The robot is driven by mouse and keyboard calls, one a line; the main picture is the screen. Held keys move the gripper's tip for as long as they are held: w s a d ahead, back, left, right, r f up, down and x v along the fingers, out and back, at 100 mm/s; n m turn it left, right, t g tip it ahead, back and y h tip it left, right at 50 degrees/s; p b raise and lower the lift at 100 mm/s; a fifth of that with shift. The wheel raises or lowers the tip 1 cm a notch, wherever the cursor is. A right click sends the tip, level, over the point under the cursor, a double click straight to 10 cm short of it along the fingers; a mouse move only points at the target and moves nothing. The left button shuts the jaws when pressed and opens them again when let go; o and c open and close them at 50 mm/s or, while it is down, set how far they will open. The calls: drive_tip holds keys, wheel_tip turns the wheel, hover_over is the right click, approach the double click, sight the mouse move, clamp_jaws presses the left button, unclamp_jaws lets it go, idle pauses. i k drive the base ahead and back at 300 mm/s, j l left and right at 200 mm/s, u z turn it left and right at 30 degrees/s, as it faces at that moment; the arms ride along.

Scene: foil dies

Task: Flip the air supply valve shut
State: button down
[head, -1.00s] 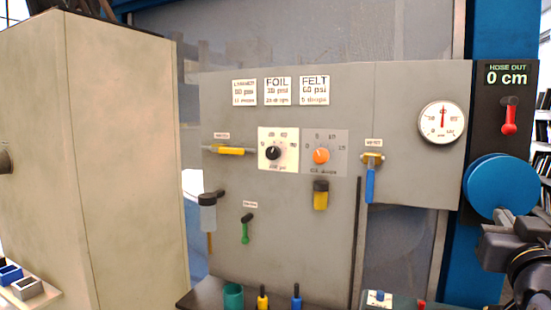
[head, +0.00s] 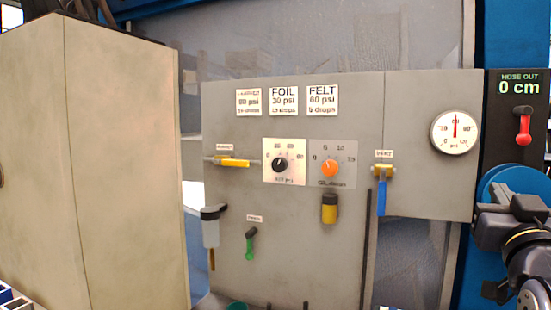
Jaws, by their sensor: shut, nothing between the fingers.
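A grey panel (head: 300,230) carries two lever valves whose small labels are too blurred to read, so I cannot tell which is the air supply. The left valve has a yellow lever (head: 234,162) lying level, along its short horizontal pipe. The right valve has a yellow body and a blue lever (head: 382,197) hanging straight down, across its pipe. A small green lever (head: 250,246) hangs down lower on the panel. Part of my arm shows at the right edge, apart from the valves. I cannot make out my gripper's fingers in the head view.
A black knob (head: 280,165) and an orange knob (head: 330,168) sit between the valves. A pressure gauge (head: 455,132) reads near mid-scale. A red lever (head: 523,126) hangs below the "0 cm" display. A large beige cabinet (head: 110,170) stands at left.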

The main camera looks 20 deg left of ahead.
sight(243, 163)
drive_tip(key=i+j, duration=0.1)
drive_tip(key=j, duration=0.45)
drive_tip(key=i+j, duration=0.1)
drive_tip(key=j, duration=0.4)
drive_tip(key=i+j, duration=0.1)
drive_tip(key=j, duration=0.45)
drive_tip(key=i+j, duration=0.1)
drive_tip(key=j, duration=0.4)
drive_tip(key=i+j, duration=0.1)
drive_tip(key=j, duration=0.45)
drive_tip(key=i+j, duration=0.1)
drive_tip(key=j, duration=0.4)
